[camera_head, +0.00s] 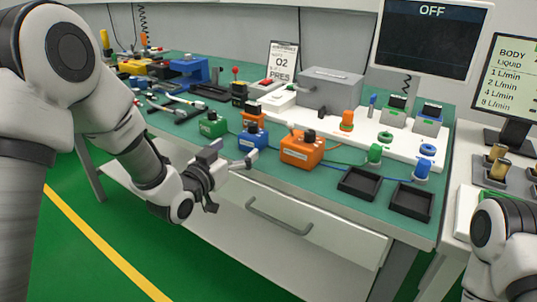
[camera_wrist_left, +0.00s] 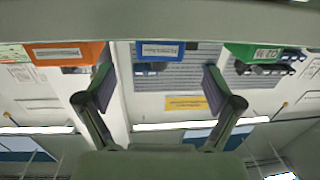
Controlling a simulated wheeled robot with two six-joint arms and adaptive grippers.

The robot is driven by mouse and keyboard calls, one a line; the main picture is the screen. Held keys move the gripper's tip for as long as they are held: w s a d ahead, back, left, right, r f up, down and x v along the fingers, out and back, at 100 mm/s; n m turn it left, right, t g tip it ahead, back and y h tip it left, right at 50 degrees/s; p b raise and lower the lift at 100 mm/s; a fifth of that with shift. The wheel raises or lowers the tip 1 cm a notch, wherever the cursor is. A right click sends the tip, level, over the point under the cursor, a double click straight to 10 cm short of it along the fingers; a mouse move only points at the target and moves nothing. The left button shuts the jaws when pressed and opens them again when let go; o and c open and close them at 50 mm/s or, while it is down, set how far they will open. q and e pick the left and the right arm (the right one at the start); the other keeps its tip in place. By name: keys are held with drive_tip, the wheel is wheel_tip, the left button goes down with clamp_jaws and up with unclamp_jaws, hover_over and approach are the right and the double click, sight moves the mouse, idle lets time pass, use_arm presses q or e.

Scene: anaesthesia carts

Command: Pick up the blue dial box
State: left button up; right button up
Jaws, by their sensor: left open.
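The blue dial box (camera_head: 252,142) with a dark dial on top stands near the front edge of the green bench top, between a green dial box (camera_head: 212,127) and an orange dial box (camera_head: 301,152). My left gripper (camera_head: 233,180) is open in front of the bench edge, just short of the blue box. In the left wrist view the blue box (camera_wrist_left: 160,50) shows beyond and between the two spread fingers (camera_wrist_left: 157,82), with the orange box (camera_wrist_left: 65,53) to its left and the green box (camera_wrist_left: 258,54) to its right. Nothing is between the fingers. My right gripper is out of view.
Two black trays (camera_head: 360,184) lie right of the orange box. A white board with coloured connectors and a grey metal case (camera_head: 331,88) stand behind. A drawer handle (camera_head: 279,216) sticks out below the bench edge. Cables run behind the boxes.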

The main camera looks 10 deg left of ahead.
sight(253, 133)
use_arm(q)
drive_tip(key=x, duration=0.8)
drive_tip(key=shift+w+r, duration=0.15)
drive_tip(key=shift+r, duration=0.15)
drive_tip(key=c, duration=1.7)
